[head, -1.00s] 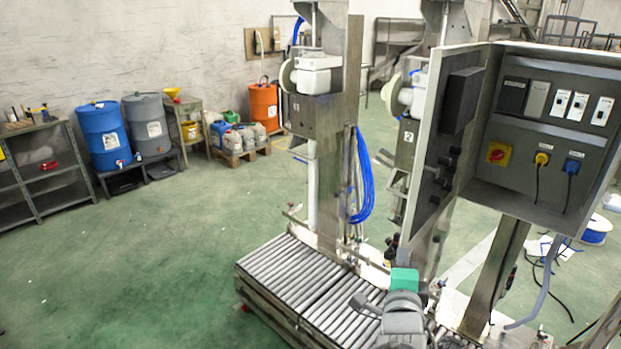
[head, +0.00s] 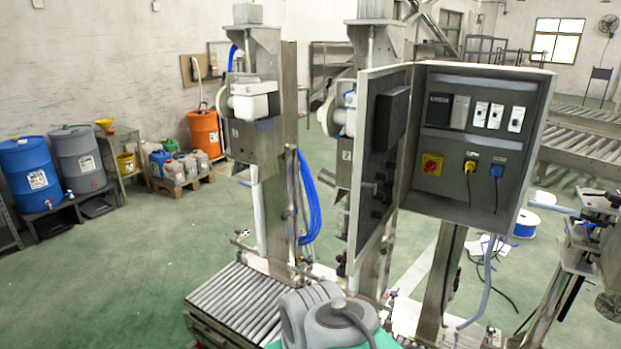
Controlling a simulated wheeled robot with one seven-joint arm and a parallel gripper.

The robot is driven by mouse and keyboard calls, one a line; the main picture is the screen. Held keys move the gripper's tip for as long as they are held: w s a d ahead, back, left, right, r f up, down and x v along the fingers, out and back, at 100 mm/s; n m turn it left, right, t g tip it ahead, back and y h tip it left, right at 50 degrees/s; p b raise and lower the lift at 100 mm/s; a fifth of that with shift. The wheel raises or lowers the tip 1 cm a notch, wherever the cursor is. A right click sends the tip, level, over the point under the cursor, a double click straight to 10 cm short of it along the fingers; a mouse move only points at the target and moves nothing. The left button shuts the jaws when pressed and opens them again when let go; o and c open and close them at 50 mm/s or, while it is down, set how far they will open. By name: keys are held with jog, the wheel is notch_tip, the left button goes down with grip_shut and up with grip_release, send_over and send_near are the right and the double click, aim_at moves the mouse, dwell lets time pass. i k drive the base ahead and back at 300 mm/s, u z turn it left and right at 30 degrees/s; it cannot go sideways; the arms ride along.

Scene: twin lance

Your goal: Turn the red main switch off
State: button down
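The red main switch (head: 431,164) is a red rotary knob on a yellow square plate. It sits at the lower left of the panel inside an open grey control cabinet (head: 536,139), right of centre in the head view. The knob's exact angle is too small to tell. The cabinet door (head: 367,190) stands open on the left side. Grey and green links of my arm show at the bottom centre, below and left of the cabinet. My gripper is not in view.
A yellow plug (head: 470,166) and a blue plug (head: 496,171) with hanging cables are right of the switch. A roller conveyor (head: 235,300) and steel columns stand below and left. Drums (head: 80,157) line the left wall. Green floor (head: 130,250) is clear at left.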

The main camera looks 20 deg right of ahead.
aim_at(431, 166)
jog(key=u, duration=2.5)
jog(key=k, duration=0.75)
jog(key=z, duration=1.65)
jog(key=i, duration=0.45)
